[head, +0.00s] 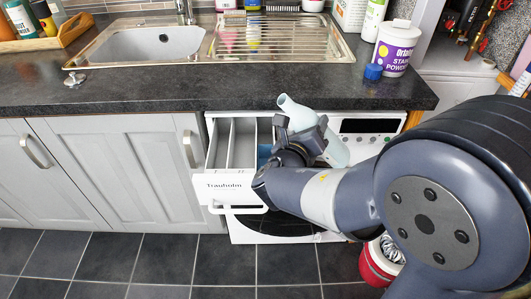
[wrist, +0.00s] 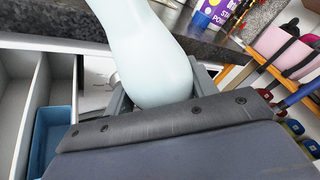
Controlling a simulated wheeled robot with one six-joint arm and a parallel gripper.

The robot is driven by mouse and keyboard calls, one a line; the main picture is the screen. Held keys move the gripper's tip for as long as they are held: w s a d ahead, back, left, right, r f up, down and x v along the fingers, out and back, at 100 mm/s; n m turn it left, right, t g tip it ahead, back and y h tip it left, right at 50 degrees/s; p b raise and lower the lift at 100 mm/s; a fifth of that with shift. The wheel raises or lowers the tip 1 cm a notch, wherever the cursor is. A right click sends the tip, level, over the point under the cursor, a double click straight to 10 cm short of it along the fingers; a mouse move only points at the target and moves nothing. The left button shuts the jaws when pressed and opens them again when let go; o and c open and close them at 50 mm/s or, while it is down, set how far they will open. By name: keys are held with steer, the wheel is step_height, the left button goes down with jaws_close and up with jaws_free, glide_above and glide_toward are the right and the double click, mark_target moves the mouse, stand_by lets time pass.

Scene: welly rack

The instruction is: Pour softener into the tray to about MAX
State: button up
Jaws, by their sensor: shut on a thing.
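The softener bottle (head: 335,152), plain pale blue-green, is held tilted, its narrower neck end up and to the left and its body down to the right. My gripper (head: 312,138) is shut on it over the washing machine's front; the wrist view shows the bottle (wrist: 150,50) between my fingers (wrist: 163,92). The detergent tray (head: 228,187), marked Trauholm, is pulled out, with grey compartments on the left and a blue compartment (wrist: 52,135) on the right. My gripper hides part of the tray in the head view. No liquid stream and no MAX mark can be made out.
The dark worktop edge (head: 160,112) runs just behind the bottle. A blue cap (head: 373,72) and a white-and-purple powder tub (head: 396,48) stand on the worktop. A red-and-white object (head: 378,265) is on the floor right of the machine (head: 262,222).

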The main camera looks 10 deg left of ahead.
steer(key=shift+w+d+r+n+t+h+b, duration=0.15)
steer(key=shift+d+n+t+h+b, duration=0.15)
steer(key=shift+d+n+t+b, duration=0.6)
steer(key=shift+n+t+b, duration=0.3)
steer(key=shift+n, duration=0.7)
step_height(320, 180, down, 3)
steer(key=n+b, duration=0.1)
steer(key=b, duration=0.2)
steer(key=shift+w+d+f+b, duration=0.1)
steer(key=shift+d+f+b, duration=0.1)
steer(key=shift+b, duration=0.15)
steer(key=r+n+p, duration=0.1)
steer(key=r+p, duration=0.1)
steer(key=a+r+n+t+p, duration=0.1)
steer(key=shift+r+p, duration=0.35)
steer(key=shift+f+n+b, duration=0.35)
steer(key=shift+n, duration=0.05)
steer(key=shift+t, duration=0.3)
